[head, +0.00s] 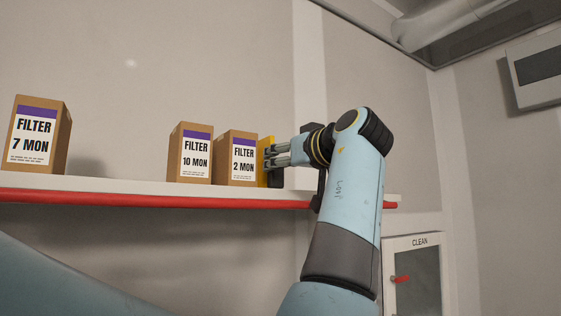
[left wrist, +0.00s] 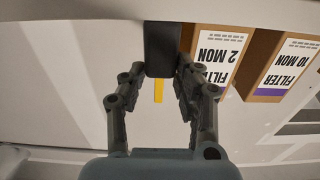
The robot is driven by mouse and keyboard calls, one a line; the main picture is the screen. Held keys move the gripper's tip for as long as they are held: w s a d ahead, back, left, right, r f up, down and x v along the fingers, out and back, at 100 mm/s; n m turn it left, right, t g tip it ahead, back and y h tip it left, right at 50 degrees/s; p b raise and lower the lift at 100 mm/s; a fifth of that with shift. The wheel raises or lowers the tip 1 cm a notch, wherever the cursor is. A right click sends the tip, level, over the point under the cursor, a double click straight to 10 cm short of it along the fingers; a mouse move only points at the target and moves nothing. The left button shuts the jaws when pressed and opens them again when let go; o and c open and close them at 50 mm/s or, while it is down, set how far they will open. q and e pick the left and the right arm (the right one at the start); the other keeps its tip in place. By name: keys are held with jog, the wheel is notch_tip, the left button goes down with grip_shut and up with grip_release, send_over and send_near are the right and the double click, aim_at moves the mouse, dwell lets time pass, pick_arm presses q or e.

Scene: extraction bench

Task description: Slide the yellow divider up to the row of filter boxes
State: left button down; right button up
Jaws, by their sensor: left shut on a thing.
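The yellow divider (head: 266,160) stands upright on the shelf, just right of the box marked FILTER 2 MON (head: 236,160). From this angle I cannot tell whether it touches the box. My left gripper (head: 277,152) is at the divider's right side, shut on its dark part (left wrist: 162,48), which shows between the fingers in the left wrist view. A strip of yellow shows below it there. Left of the 2 MON box stands FILTER 10 MON (head: 190,155), close beside it. FILTER 7 MON (head: 36,137) stands apart at the far left. My right gripper is not in view.
The white shelf (head: 120,187) has a red front edge (head: 140,198). A wide bare stretch lies between the 7 MON and 10 MON boxes. A cabinet marked CLEAN (head: 418,243) with a red handle is below right.

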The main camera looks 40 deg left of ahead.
pick_arm(q)
jog(key=shift+s+a+f+b, duration=0.15)
jog(key=shift+s+a+b, duration=0.05)
jog(key=shift+s+b, duration=0.25)
jog(key=shift+s+a+f+b, duration=0.1)
jog(key=shift+s+a+b, duration=0.05)
jog(key=shift+s+b, duration=0.3)
jog(key=shift+s+a+r, duration=0.1)
jog(key=shift+s+r, duration=0.05)
jog(key=shift+s, duration=0.05)
jog(key=shift+s+r, duration=0.1)
jog(key=shift+s, duration=0.1)
jog(key=c, duration=1.2)
grip_release()
jog(key=shift+w, duration=0.1)
jog(key=shift+c, duration=0.2)
jog(key=shift+o, duration=1.4)
jog(key=shift+w, duration=0.15)
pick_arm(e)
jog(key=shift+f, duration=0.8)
